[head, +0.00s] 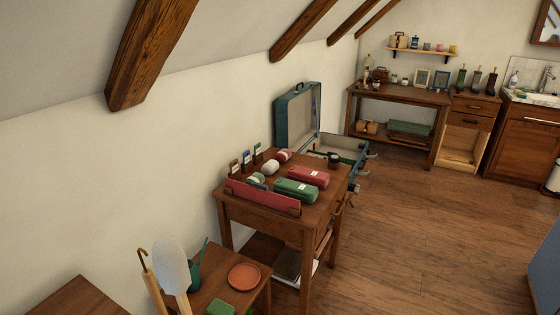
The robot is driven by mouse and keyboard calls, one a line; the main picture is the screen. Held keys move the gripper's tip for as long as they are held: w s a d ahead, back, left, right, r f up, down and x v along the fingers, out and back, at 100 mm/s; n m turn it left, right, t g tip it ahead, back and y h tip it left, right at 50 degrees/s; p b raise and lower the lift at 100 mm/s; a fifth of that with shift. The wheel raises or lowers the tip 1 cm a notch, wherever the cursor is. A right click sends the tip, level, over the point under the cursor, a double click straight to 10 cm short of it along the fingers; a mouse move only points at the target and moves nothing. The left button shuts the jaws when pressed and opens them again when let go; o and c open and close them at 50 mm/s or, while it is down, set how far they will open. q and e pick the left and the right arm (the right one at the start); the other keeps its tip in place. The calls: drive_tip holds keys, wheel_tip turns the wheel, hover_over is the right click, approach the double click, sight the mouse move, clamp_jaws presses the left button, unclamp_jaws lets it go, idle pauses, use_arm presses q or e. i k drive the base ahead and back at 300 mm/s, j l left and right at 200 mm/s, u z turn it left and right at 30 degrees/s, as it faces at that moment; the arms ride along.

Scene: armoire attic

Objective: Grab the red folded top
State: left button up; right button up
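A red folded top (308,176) with a small white label lies flat on the wooden table (318,208) in the middle of the head view. A green folded piece (296,189), also with a white label, lies in front of it, very close to it. Neither of my grippers shows in this view, and nothing is seen holding the red top.
Rolled red, white and green items (271,167) lie left of the red top. A long red strip (262,196) stands along the table's near edge. A teal suitcase (297,120) stands open behind the table. The wooden floor (420,235) to the right is clear.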

sight(320, 180)
drive_tip(key=u, duration=0.3)
drive_tip(key=i+l+u, duration=0.35)
drive_tip(key=l+u, duration=0.2)
drive_tip(key=i+l+u, duration=0.1)
drive_tip(key=l+u, duration=0.15)
drive_tip(key=l, duration=0.2)
